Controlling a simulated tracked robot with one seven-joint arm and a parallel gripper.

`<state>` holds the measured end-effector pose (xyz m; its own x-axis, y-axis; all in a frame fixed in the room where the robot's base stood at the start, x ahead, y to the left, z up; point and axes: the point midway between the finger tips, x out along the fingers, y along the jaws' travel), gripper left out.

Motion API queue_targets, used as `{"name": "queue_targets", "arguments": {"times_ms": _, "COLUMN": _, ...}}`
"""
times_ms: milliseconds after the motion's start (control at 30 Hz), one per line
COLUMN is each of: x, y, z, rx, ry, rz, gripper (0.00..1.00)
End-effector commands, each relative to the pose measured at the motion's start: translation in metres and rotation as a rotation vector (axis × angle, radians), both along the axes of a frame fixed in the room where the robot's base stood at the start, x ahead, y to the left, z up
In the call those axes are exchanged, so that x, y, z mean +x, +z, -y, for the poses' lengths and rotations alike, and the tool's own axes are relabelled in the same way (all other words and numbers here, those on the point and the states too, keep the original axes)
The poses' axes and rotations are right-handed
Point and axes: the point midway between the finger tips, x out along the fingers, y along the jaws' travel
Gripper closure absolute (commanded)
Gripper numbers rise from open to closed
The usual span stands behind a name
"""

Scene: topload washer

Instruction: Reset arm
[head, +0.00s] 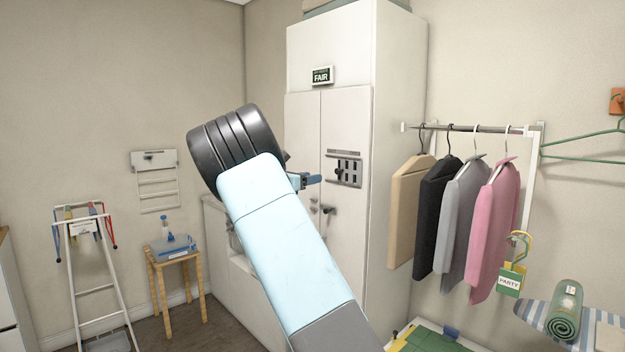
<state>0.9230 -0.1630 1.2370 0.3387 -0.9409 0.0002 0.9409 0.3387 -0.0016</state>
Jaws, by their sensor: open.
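My arm rises from the bottom centre in the head view, a pale blue link ending in a dark ribbed joint. Only a small blue and dark part of my gripper (307,180) shows past the right side of the arm, in front of the tall white cabinet (388,150). It is open, and no object shows in it. The rest of the gripper is hidden behind the arm. A low white unit (238,270), perhaps the washer, stands behind the arm and is mostly covered by it.
A rail (475,128) with several garments hangs at the right. An ironing board (537,312) holds a rolled green towel (565,311). A small wooden stool (174,257) and a white folding rack (92,270) stand at the left. Some floor shows between them.

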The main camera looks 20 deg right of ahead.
Motion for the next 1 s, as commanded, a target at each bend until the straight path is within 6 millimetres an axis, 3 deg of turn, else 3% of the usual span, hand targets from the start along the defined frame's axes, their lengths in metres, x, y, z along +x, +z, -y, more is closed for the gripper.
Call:
{"name": "queue_targets", "arguments": {"times_ms": 467, "x": -0.008, "y": 0.000, "z": 0.008, "rx": 0.034, "ry": -0.013, "rz": 0.017, "gripper": 0.48}}
{"name": "queue_targets", "arguments": {"times_ms": 567, "x": -0.025, "y": -0.003, "z": 0.020, "rx": 0.117, "ry": -0.039, "rz": 0.062, "gripper": 0.48}}
{"name": "queue_targets", "arguments": {"times_ms": 800, "x": -0.094, "y": -0.016, "z": 0.045, "rx": 0.436, "ry": -0.148, "rz": 0.246, "gripper": 0.48}}
{"name": "queue_targets", "arguments": {"times_ms": 1000, "x": -0.152, "y": -0.026, "z": 0.046, "rx": 0.692, "ry": -0.252, "rz": 0.407, "gripper": 0.48}}
